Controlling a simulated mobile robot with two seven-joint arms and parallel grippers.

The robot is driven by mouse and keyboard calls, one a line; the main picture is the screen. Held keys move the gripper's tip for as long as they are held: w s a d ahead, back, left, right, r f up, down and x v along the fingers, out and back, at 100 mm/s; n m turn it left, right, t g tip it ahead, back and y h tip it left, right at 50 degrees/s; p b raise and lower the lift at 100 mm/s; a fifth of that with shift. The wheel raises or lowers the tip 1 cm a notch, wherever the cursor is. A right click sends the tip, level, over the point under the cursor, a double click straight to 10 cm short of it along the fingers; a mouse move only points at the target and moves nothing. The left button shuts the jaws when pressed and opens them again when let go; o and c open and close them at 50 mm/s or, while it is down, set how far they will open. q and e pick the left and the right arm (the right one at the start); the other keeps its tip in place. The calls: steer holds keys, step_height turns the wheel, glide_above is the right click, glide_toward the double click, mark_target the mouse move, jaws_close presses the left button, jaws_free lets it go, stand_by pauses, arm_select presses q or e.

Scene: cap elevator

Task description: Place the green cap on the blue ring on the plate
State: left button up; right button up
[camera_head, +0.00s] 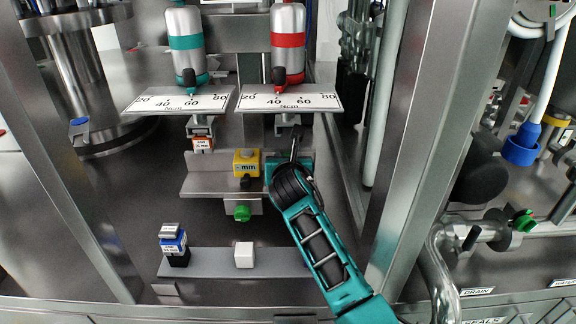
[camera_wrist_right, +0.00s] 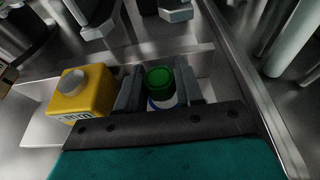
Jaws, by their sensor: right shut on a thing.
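The green cap (camera_wrist_right: 160,80) is between the fingers of my right gripper (camera_wrist_right: 158,92) in the right wrist view, its round top facing the camera. A white piece with a blue edge (camera_wrist_right: 160,103) shows just below the cap; I cannot tell whether this is the blue ring or whether it touches the cap. In the head view my right gripper (camera_head: 291,160) is at the right end of the metal shelf (camera_head: 205,184), right of the yellow block. It hides the cap there. My left gripper is not in view.
The yellow block (camera_head: 246,162) stands close to my right gripper and shows in the wrist view (camera_wrist_right: 82,92). Two white scale plates (camera_head: 180,101) (camera_head: 290,99) hang above. A lower shelf (camera_head: 210,262) holds a white cube (camera_head: 244,254) and stacked blocks (camera_head: 173,244). A metal post (camera_head: 415,150) stands right.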

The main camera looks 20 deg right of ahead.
steer(key=shift+f, duration=0.6)
steer(key=shift+r, duration=0.1)
steer(key=shift+f, duration=0.55)
steer(key=shift+f, duration=0.1)
steer(key=o, duration=1)
steer(key=shift+f, duration=0.1)
